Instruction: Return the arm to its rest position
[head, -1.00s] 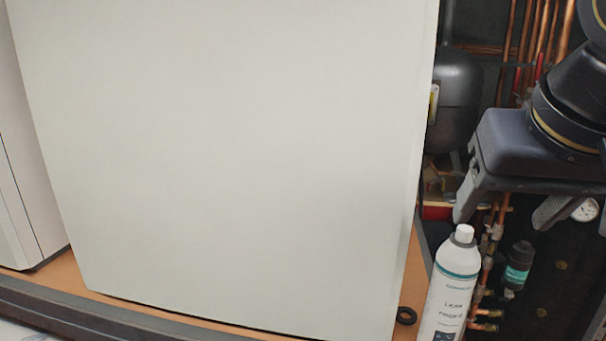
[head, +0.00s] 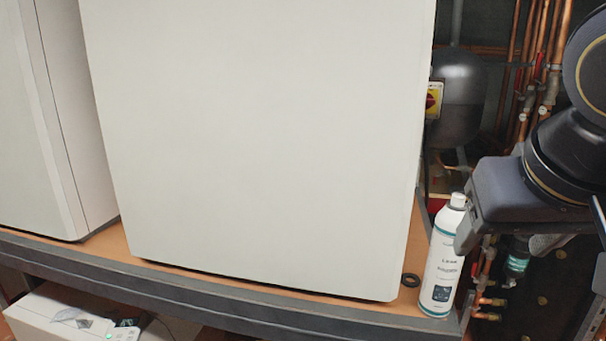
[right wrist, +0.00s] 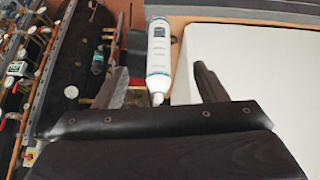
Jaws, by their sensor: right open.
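My right gripper (head: 530,228) is in the head view at the right edge, open and empty. One finger overlaps the right side of a white spray bottle (head: 443,257) in the picture; contact cannot be told. The bottle stands upright on the orange-brown shelf top. In the right wrist view, my right gripper's two fingers (right wrist: 162,80) are spread wide, and the bottle (right wrist: 159,50) shows between and beyond them. My left gripper is in neither view.
A large white cabinet (head: 260,130) fills the middle, on the shelf (head: 120,246). Another white cabinet (head: 60,120) is at left. A black ring (head: 411,280) lies by the bottle. Copper pipes (head: 515,70) and a dark tank (head: 460,95) are behind, near my right arm.

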